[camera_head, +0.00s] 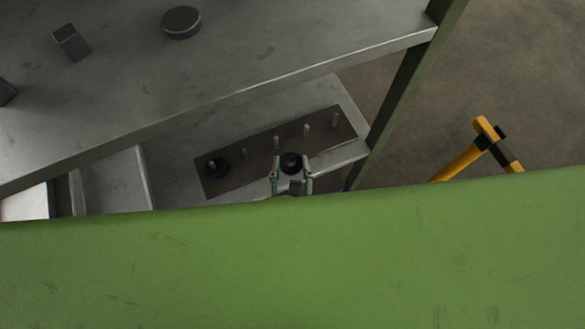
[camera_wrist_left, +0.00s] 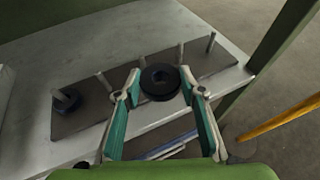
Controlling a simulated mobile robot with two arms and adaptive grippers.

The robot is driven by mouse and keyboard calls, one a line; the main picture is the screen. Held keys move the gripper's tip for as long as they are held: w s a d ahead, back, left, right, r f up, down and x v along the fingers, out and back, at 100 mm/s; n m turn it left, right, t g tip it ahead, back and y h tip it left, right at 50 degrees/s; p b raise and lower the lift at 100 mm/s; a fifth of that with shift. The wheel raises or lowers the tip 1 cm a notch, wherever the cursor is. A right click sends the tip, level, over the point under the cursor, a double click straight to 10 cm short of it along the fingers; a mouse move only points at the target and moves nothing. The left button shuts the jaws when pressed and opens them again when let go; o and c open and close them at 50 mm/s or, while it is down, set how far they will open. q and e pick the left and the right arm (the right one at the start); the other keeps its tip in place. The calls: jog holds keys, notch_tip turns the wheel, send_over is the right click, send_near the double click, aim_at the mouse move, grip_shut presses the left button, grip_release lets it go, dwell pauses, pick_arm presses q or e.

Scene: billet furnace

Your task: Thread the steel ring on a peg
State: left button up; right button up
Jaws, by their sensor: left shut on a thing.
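A dark steel ring (camera_head: 291,161) is held between the fingertips of my left gripper (camera_head: 291,177), and its hole shows from above. In the left wrist view the ring (camera_wrist_left: 160,81) sits between the two fingers (camera_wrist_left: 162,92). It is near the front edge of a dark peg plate (camera_head: 238,180), which carries several upright pegs in a row. Another dark ring (camera_head: 218,169) is around the leftmost peg (camera_head: 211,164); it also shows in the left wrist view (camera_wrist_left: 68,101). The other pegs are bare, such as the rightmost one (camera_head: 334,119). My right gripper is not in view.
The plate lies on a grey lower shelf (camera_head: 340,92). A grey upper tabletop (camera_head: 240,50) overhangs behind it, with a dark disc (camera_head: 181,22) and a block (camera_head: 71,42). A green leg (camera_head: 398,100) stands at the right. A yellow-handled object (camera_head: 460,160) is beyond.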

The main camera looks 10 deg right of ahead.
pick_arm(q)
jog(key=shift+w+a+r, duration=0.1)
jog(key=shift+w+a, duration=0.05)
jog(key=shift+w, duration=0.35)
jog(key=shift+w+a, duration=0.15)
jog(key=shift+w, duration=0.25)
jog(key=shift+w+a+f+b, duration=0.4)
jog(key=shift+w+f, duration=0.05)
jog(key=shift+w, duration=0.85)
jog(key=shift+w+a+f+b, duration=0.35)
jog(key=shift+w+a+f, duration=0.15)
jog(key=shift+w, duration=0.75)
jog(key=shift+w+a+f+b, duration=0.35)
jog(key=shift+w+f+b, duration=0.1)
jog(key=shift+w, duration=0.85)
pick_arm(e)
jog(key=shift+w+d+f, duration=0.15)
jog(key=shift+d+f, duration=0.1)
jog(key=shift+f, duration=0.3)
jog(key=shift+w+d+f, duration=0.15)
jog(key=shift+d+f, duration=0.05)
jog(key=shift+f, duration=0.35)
pick_arm(q)
jog(key=shift+f, duration=0.1)
jog(key=o, duration=1.5)
